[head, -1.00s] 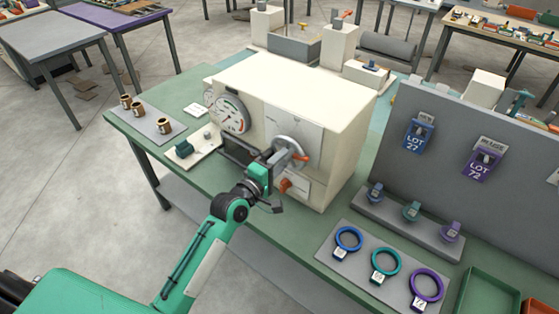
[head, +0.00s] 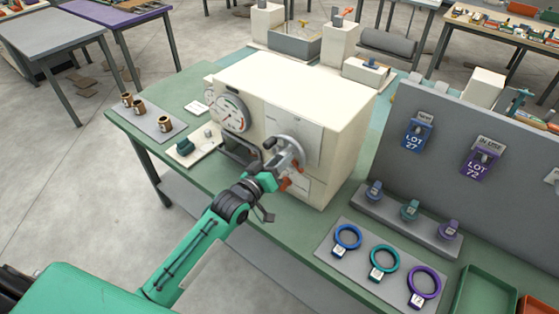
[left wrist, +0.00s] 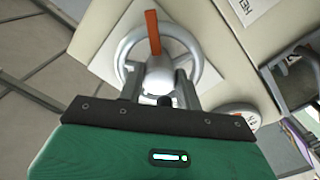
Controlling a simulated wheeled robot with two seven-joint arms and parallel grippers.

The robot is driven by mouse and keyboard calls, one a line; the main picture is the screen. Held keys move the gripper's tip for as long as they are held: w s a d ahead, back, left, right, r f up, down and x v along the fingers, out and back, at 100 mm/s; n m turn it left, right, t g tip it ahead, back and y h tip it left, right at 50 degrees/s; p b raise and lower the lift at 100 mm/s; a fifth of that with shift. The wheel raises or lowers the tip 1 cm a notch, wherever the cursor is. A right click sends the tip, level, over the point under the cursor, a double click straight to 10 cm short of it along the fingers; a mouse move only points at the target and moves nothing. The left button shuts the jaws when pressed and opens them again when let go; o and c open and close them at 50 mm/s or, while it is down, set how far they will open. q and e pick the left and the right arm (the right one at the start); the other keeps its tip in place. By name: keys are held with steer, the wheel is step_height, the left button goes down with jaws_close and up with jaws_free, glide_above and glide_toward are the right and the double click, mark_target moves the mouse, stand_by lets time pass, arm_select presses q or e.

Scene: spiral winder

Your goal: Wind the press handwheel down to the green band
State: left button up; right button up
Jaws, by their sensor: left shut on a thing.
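The press (head: 320,85) is a large cream box on the green bench. Its grey handwheel (head: 293,150) is on the front face, with orange parts beside it. A round white dial (head: 229,112) with a red needle sits to the wheel's left; I cannot make out the needle's exact place against a green band. My left gripper (head: 272,168) is at the wheel, shut on it, and partly covers it. In the left wrist view, the handwheel (left wrist: 203,62) fills the upper middle, with an orange bar (left wrist: 152,32) across its rim and a grey hub between the fingers (left wrist: 166,98).
A grey mat with brown cups (head: 165,124) and a small cream tray (head: 195,147) lie left of the press. Blue, teal and purple rings (head: 384,258) lie on a mat at the right. A grey panel (head: 460,130) with lot tags stands behind them.

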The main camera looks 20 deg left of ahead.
arm_select(q)
steer(key=shift+a+f+m, duration=0.1)
steer(key=shift+m, duration=2.4)
steer(key=shift+a+f+m, duration=0.1)
steer(key=shift+m, duration=2.4)
steer(key=o, duration=1)
steer(key=shift+r, duration=0.1)
steer(key=shift+b+v, duration=2.3)
steer(key=shift+v, duration=4.55)
